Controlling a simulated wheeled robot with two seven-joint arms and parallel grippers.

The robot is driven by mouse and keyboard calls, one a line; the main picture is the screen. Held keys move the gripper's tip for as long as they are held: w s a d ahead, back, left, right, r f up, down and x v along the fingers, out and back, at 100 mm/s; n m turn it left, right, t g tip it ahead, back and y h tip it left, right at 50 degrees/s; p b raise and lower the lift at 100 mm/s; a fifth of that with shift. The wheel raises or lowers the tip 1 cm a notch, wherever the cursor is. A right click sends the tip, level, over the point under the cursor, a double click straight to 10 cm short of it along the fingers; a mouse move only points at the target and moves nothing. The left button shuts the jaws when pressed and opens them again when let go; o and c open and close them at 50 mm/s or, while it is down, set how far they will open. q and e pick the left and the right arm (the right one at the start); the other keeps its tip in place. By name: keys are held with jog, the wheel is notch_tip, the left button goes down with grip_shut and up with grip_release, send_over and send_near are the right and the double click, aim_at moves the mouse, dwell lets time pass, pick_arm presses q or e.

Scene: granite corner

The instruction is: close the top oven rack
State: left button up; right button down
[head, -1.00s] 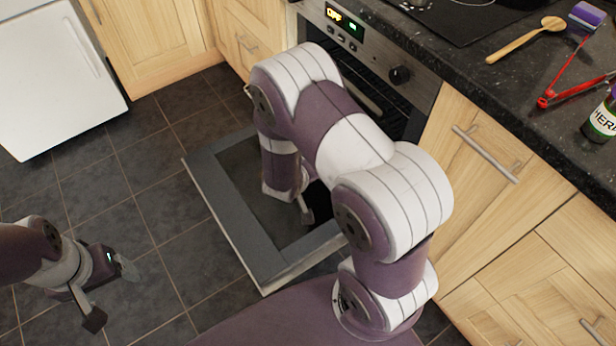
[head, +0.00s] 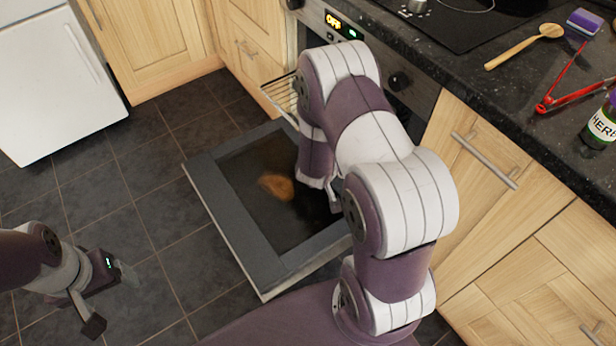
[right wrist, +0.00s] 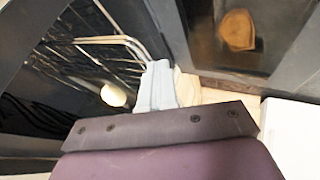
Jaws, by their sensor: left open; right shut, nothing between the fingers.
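The oven's top rack (head: 280,93) is a wire grid sticking out of the oven, left of my right arm in the head view. In the right wrist view its wires (right wrist: 95,42) run close beside my right gripper (right wrist: 157,82), which is shut and empty. I cannot tell whether the fingertips touch the rack's front bar. My left gripper (head: 112,300) is open and empty above the floor at lower left, far from the oven.
The oven door (head: 228,222) is folded down below the rack. A brown patch (head: 277,186) shows on its dark glass, perhaps a reflection. The granite counter (head: 470,75) holds a wooden spoon (head: 525,47), red tongs (head: 580,93) and a bottle (head: 600,128). Floor at left is clear.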

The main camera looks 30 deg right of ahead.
jog(key=d, duration=0.5)
jog(key=w+d, duration=0.1)
jog(key=d, duration=1.1)
jog(key=shift+w, duration=0.2)
